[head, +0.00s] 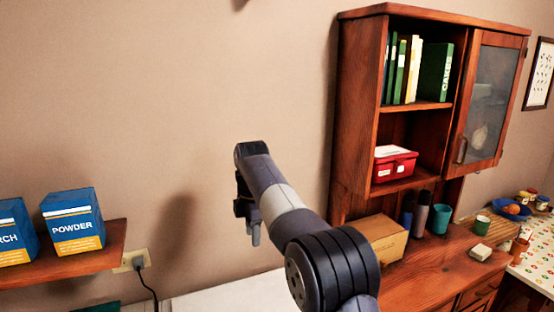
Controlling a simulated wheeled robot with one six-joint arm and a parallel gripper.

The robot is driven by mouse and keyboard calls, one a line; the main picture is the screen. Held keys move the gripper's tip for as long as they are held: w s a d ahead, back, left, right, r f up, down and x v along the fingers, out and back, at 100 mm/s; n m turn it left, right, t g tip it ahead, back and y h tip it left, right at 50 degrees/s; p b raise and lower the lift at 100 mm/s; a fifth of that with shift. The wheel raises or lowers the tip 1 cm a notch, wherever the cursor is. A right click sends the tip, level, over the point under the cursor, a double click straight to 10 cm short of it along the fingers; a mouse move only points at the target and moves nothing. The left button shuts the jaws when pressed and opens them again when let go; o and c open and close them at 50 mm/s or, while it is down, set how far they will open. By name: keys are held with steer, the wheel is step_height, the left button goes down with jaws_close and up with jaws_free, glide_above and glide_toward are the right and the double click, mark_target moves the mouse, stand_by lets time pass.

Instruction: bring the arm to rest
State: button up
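My arm rises from the bottom of the head view, bent at a large dark joint, with its end raised in front of the bare wall. My gripper (249,222) hangs at the left side of the arm's end and points down. It is small and seen from the side, so I cannot tell whether its fingers are apart. Nothing is visible hanging from it.
A wooden cabinet (355,110) stands to the right, with a cardboard box (383,240) on its counter. A shelf (70,268) at left holds a powder box (75,222). The wall between is clear, except for a plugged socket (131,261) low down.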

steer(key=shift+w+a+r, duration=0.2)
steer(key=shift+w+r, duration=0.05)
steer(key=shift+w, duration=0.15)
stand_by(0.4)
